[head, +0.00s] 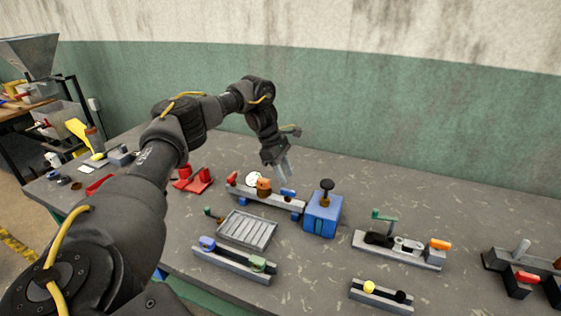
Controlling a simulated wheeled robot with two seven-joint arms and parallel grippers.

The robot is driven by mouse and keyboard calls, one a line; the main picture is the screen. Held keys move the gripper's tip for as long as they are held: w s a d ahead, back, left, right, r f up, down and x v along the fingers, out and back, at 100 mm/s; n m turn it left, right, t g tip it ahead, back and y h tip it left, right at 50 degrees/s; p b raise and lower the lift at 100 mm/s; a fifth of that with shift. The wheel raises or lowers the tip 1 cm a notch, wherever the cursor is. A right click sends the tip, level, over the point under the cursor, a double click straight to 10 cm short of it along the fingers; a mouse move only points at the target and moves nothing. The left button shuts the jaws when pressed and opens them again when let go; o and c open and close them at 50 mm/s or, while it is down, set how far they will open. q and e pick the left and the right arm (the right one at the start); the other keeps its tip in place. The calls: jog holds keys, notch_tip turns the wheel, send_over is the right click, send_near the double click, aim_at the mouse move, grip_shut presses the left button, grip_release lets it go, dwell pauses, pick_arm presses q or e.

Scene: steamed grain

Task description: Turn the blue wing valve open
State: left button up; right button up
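A blue winged handle (288,193) stands at the right end of a grey rail (270,201), beside an orange-brown knob (263,187) and a red handle (232,177). It looks like the blue wing valve, but is small here, and its exact angle is hard to tell. My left gripper (284,174) hangs just above and behind it, fingers pointing down. The two fingers look a little apart with nothing between them. I see no clear contact with the handle. My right gripper is not in view.
A blue box with a black knob (322,214) stands close to the right of the rail. A grey slatted tray (247,230) and a rail with blue and green parts (234,264) lie in front. Another fixture (397,249) is farther right. The table behind is clear.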

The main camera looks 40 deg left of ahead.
pick_arm(q)
jog(key=v, duration=0.5)
jog(key=shift+p, duration=0.3)
